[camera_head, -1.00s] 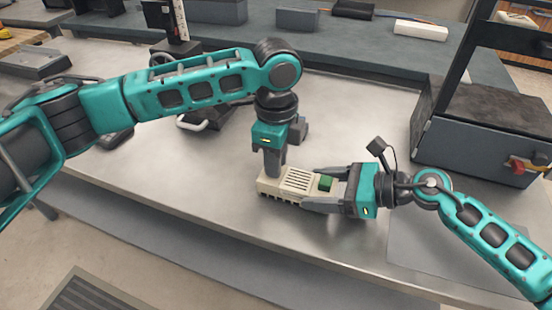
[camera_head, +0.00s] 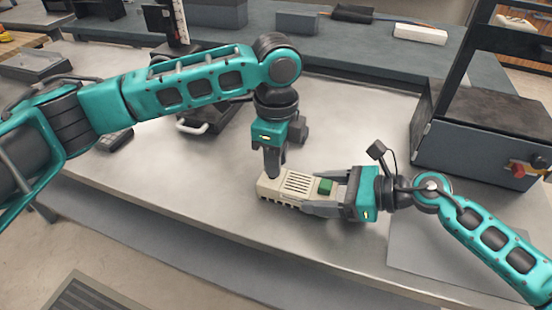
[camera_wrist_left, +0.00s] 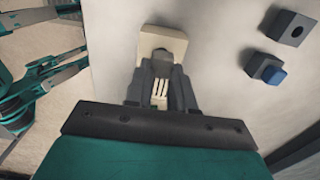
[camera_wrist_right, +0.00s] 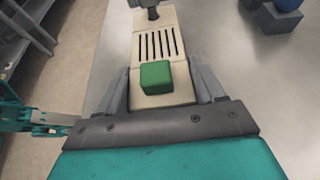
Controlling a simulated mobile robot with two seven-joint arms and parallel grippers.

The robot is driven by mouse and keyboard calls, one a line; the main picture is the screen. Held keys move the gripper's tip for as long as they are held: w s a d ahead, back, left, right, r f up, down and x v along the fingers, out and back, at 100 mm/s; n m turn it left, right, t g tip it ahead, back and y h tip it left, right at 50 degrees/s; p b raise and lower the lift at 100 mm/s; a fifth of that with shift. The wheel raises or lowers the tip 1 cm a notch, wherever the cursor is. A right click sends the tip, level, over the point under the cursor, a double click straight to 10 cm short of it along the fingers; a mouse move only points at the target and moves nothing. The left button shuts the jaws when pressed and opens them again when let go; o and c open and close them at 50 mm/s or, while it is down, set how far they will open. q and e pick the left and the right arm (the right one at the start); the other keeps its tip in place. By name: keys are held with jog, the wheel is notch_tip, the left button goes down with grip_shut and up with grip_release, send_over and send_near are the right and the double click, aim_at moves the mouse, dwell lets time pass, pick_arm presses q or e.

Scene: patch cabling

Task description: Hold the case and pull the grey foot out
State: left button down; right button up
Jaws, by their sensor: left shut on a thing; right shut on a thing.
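The beige case (camera_head: 298,184) lies on the metal bench, with dark slots and a green block (camera_head: 325,186) on top. My right gripper (camera_head: 322,192) comes from the right and is shut on the case, one finger along each side by the green block; the right wrist view shows the case (camera_wrist_right: 155,45) between its fingers. My left gripper (camera_head: 272,174) points down at the case's left end and is shut. It also shows at the case's far end in the right wrist view (camera_wrist_right: 152,13). The grey foot is not clearly seen; the left fingertips cover that spot.
A dark box machine (camera_head: 475,140) with a red knob stands at the right. A small grey block (camera_head: 298,130) stands behind my left gripper; the left wrist view shows a blue-topped block (camera_wrist_left: 268,70) and a dark socketed block (camera_wrist_left: 289,27). The bench front is clear.

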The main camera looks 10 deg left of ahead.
pick_arm(q)
jog(key=shift+r, duration=1.5)
pick_arm(e)
jog(key=shift+s+d+f, duration=0.1)
jog(key=shift+f, duration=0.3)
jog(key=o, duration=1.4)
jog(key=shift+r, duration=0.3)
jog(key=shift+c, duration=0.2)
jog(key=v, duration=1.1)
jog(key=shift+d+r, duration=0.25)
jog(key=shift+d, duration=0.15)
